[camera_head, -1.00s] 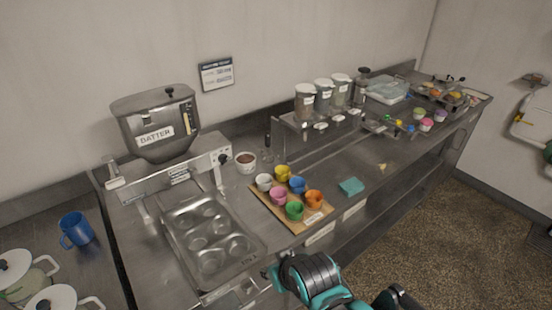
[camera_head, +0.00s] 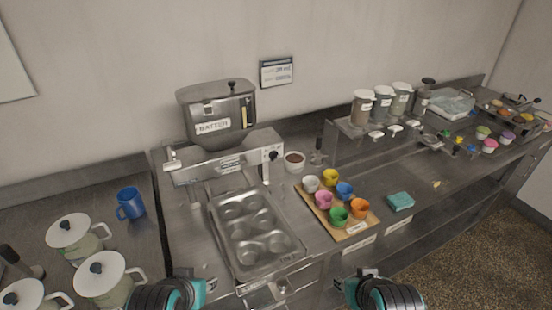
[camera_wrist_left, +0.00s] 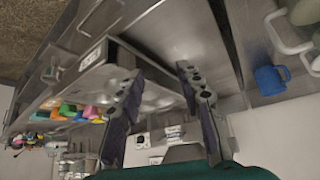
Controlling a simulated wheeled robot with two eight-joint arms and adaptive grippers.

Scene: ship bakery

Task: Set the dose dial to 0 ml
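The batter dispenser (camera_head: 225,110), a metal hopper labelled BATTER, stands at the back of the counter. Below it is a metal housing (camera_head: 215,166) with a small label. A dark knob (camera_head: 273,156) on a stem is at the housing's right end, and a pale block (camera_head: 171,155) is at its left end. I cannot tell which part is the dose dial, and no scale is readable. My left gripper (camera_wrist_left: 160,78) is open and empty; in the head view it is low, well in front of the dispenser. My right gripper (camera_head: 350,283) is at the counter's front edge, its fingers unclear.
A muffin tin (camera_head: 250,214) lies before the dispenser. A board (camera_head: 350,233) of coloured cups and a brown-filled bowl (camera_head: 294,161) are to its right. A blue mug (camera_head: 130,204) and white-lidded pots (camera_head: 75,233) stand left. Counter around the teal cloth (camera_head: 400,202) is mostly clear.

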